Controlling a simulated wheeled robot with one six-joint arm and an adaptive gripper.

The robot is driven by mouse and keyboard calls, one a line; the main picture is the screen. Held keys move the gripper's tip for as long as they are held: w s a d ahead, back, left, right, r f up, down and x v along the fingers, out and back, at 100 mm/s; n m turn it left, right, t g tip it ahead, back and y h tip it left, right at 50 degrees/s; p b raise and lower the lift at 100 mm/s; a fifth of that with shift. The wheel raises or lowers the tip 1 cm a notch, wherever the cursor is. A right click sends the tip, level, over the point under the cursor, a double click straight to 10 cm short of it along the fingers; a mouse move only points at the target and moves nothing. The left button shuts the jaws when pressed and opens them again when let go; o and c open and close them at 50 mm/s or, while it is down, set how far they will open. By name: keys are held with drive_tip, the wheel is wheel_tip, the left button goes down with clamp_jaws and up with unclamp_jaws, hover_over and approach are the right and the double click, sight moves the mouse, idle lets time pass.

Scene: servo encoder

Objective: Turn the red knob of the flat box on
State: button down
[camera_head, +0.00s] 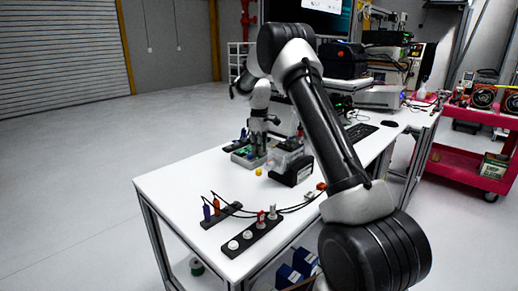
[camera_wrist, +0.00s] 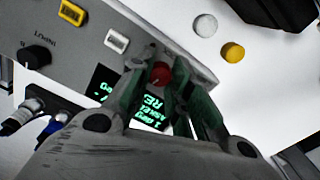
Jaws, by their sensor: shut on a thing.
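The red knob (camera_wrist: 160,73) stands near the box's edge beside the display. My gripper (camera_wrist: 159,80) has its green fingers on either side of the red knob and is shut on it. The fingers cover parts of the display and the knob's base. In the head view my gripper (camera_head: 262,134) points down over the box (camera_head: 246,157), and the red knob cannot be made out.
A yellow round piece (camera_wrist: 233,52) and a white one (camera_wrist: 205,25) lie beside the box. A black-based device (camera_head: 291,170) stands close to its right. A dark strip with white sockets (camera_head: 247,235) and cables lies at the front of the white table (camera_head: 165,180). The table's left side is clear.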

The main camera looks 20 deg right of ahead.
drive_tip(key=m, duration=0.4)
drive_tip(key=shift+m, duration=2.3)
drive_tip(key=c, duration=1.5)
unclamp_jaws()
drive_tip(key=shift+c, duration=0.2)
drive_tip(key=shift+r, duration=0.1)
wheel_tip(320, 180, up, 12)
